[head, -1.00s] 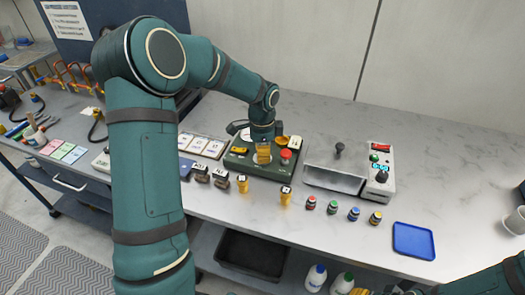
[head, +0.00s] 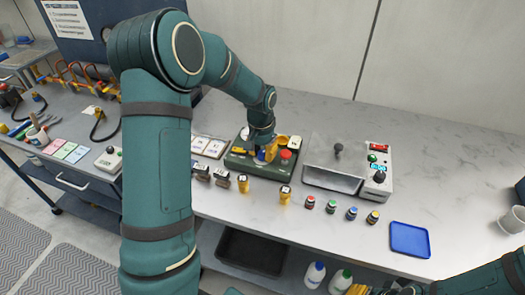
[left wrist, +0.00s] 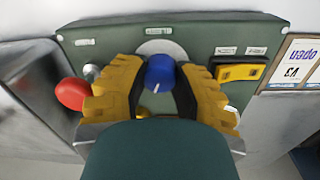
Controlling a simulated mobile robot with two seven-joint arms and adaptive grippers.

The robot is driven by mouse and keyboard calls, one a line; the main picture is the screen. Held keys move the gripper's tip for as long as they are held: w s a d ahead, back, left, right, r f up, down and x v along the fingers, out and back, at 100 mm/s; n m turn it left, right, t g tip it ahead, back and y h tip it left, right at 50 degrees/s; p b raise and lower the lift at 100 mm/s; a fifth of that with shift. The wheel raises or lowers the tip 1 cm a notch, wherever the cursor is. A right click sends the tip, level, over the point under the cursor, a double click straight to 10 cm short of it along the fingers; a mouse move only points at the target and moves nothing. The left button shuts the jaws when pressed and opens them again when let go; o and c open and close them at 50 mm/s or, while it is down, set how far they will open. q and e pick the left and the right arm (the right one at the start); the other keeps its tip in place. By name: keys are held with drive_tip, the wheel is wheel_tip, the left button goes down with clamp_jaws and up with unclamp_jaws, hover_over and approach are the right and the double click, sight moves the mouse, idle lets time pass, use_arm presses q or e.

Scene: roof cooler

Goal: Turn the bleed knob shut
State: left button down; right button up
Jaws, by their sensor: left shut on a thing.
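The blue knob (left wrist: 159,72), which I take for the bleed knob, stands on the green panel box (left wrist: 205,35), in front of a pale round dial plate (left wrist: 160,47). A short white mark shows on its lower side. My left gripper (left wrist: 158,85) has its yellow fingers on both sides of the knob and is shut on it. In the head view my left gripper (head: 266,148) reaches down onto the box (head: 240,163), and a bit of blue shows between the fingers. My right gripper seems to show only in part at the bottom edge, its jaws unclear.
A red button (left wrist: 72,94) sits left of the knob in the wrist view, and a yellow-black switch (left wrist: 238,72) sits right. A metal tray unit (head: 332,180), several small bottles and a blue tray (head: 410,239) are to the right. The back of the bench is clear.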

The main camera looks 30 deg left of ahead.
use_arm(q)
drive_tip(key=shift+n+p, duration=0.5)
drive_tip(key=shift+n, duration=1.8)
drive_tip(key=c, duration=0.6)
unclamp_jaws()
drive_tip(key=shift+c, duration=0.2)
